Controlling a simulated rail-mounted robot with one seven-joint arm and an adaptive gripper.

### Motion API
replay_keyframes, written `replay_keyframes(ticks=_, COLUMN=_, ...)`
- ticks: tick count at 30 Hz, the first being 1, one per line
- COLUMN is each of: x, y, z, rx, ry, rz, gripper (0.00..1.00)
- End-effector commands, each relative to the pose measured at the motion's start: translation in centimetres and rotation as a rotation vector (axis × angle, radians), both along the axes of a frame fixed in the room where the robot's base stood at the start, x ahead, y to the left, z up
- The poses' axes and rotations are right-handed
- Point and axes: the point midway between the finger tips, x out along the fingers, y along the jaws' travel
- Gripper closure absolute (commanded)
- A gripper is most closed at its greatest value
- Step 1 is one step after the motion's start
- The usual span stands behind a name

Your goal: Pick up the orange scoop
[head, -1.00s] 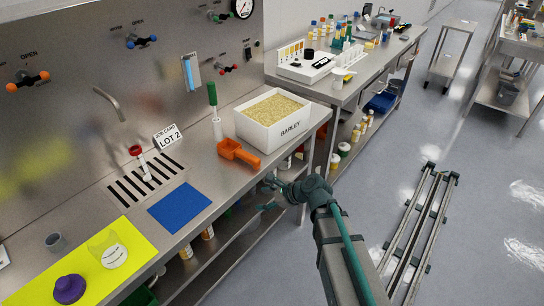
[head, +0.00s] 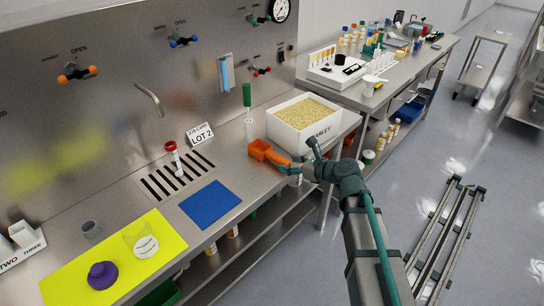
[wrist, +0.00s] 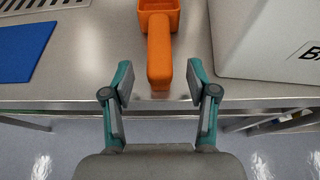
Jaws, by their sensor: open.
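The orange scoop (head: 263,152) lies on the steel counter, just left of the white barley bin. Its handle points toward the counter's front edge and toward my gripper. In the wrist view the handle of the orange scoop (wrist: 160,55) reaches down between my open fingers, and the upper part of its bowl is cut off by the frame. My gripper (wrist: 158,88) is open, with one finger on each side of the handle's end and a gap on both sides. In the head view my gripper (head: 298,166) is at the counter's front edge and partly covers the handle.
The white barley bin (head: 292,133) stands close to the right of the scoop; its wall also shows at right in the wrist view (wrist: 235,60). A green-handled tool (head: 247,97) stands behind the scoop. A blue mat (head: 210,204) lies left. Bare steel surrounds the scoop's left side.

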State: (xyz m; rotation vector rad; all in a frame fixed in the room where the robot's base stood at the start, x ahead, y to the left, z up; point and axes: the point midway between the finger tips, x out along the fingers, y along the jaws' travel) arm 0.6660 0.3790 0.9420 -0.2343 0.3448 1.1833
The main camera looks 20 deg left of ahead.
Motion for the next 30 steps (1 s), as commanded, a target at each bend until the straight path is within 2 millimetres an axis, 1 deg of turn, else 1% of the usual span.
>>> replay_keyframes(ticks=5, x=0.5, y=1.1, z=-0.3, rx=0.0, ry=0.0, rz=0.001, gripper=0.42)
replay_keyframes(ticks=13, x=1.7, y=4.2, z=-1.7, rx=-0.001, ry=0.0, rz=0.001, gripper=0.42)
replay_keyframes(ticks=16, x=1.8, y=4.6, z=-1.9, rx=-0.001, ry=-0.001, rz=-0.001, gripper=0.42)
replay_keyframes(ticks=21, x=1.7, y=4.5, z=-2.0, rx=0.0, ry=-0.001, rz=-0.001, gripper=0.42)
replay_keyframes(ticks=22, x=1.7, y=4.5, z=-2.0, rx=0.0, ry=-0.001, rz=-0.001, gripper=0.43)
replay_keyframes(ticks=23, x=1.7, y=4.5, z=-2.0, rx=0.0, ry=-0.001, rz=-0.001, gripper=0.48)
replay_keyframes(ticks=30, x=1.7, y=4.5, z=-2.0, rx=0.0, ry=-0.001, rz=-0.001, gripper=0.88)
